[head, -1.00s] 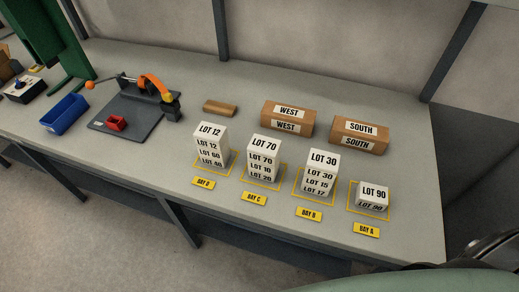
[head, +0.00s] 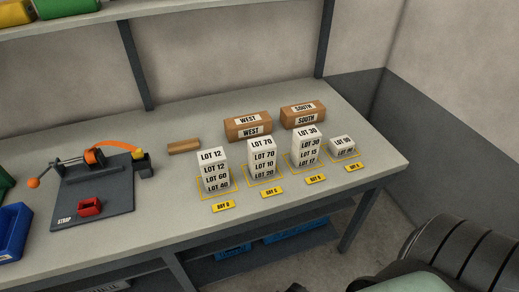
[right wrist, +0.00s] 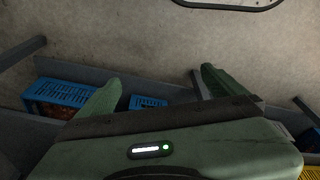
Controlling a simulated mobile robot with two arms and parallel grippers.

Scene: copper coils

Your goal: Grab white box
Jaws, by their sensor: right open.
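White boxes with LOT labels stand in yellow-outlined bays on the grey bench. A stack topped by LOT 12 (head: 213,170) is at bay D. A stack topped by LOT 70 (head: 262,158) is at bay C. A stack topped by LOT 30 (head: 307,146) is at bay B. A single white box, LOT 90 (head: 342,145), sits at bay A on the right. My right gripper (right wrist: 155,85) is open and empty in the right wrist view, with the floor and blue crates beyond it. It is away from the boxes. My left gripper is not in view.
Brown WEST (head: 248,126) and SOUTH (head: 302,114) cartons stand behind the stacks. A strapping tool on a dark plate (head: 95,205) and a blue bin (head: 14,232) are at left. Blue crates (head: 300,236) sit on the shelf under the bench (head: 385,160).

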